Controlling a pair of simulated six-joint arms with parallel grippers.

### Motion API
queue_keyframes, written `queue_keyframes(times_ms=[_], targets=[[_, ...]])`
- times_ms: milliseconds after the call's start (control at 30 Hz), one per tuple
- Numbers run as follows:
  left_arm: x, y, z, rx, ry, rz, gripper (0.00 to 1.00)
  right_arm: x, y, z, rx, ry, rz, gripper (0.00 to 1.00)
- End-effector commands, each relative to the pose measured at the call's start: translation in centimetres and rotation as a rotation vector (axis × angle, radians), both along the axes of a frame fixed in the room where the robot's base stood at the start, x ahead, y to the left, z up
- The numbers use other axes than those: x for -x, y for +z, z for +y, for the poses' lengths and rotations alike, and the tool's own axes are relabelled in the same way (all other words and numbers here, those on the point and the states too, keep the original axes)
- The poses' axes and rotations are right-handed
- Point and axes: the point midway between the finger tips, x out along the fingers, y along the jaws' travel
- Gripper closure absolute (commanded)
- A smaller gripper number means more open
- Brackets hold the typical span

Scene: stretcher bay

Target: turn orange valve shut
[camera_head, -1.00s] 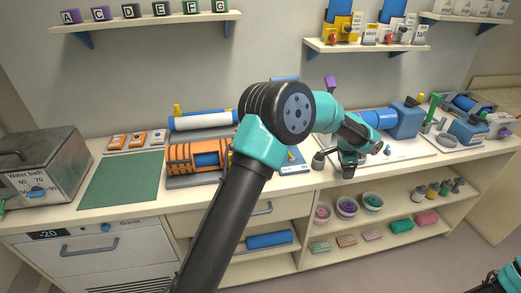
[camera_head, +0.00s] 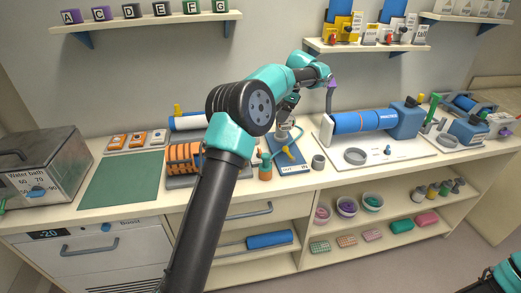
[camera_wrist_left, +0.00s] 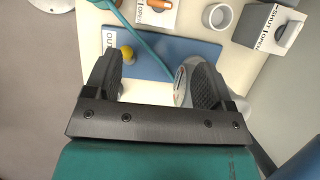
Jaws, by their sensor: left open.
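In the left wrist view an orange valve-like part (camera_wrist_left: 157,5) on a white plate is cut by the top edge. In the head view an orange piece with a teal top (camera_head: 265,170) stands by the blue board (camera_head: 294,168); I cannot tell whether they match. The board carries a yellow handle (camera_head: 289,153) and also shows in the left wrist view (camera_wrist_left: 185,50). My left gripper (camera_head: 284,128) is above the board, open; its fingers (camera_wrist_left: 155,90) have a white rounded part (camera_wrist_left: 182,85) by the right one. I see no hold. My right gripper is out of view.
A grey cup (camera_head: 318,162) stands right of the board. An orange ribbed holder (camera_head: 182,158) is at its left. A blue cylinder (camera_head: 358,121) on a white board lies right. A shelf (camera_head: 370,46) hangs above. The green mat (camera_head: 122,180) is bare.

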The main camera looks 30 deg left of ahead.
Motion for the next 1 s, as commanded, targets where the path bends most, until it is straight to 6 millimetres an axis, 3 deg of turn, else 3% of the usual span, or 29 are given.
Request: queue_keyframes(times_ms=[367, 1000], targets=[[0.5, -1.7, 0.5, 0.0, -0.001, 0.002, 0.23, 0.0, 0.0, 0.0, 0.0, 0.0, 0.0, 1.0], [3.2, -11.5, 3.5, 0.001, 0.0, 0.002, 0.23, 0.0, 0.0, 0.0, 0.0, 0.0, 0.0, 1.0]])
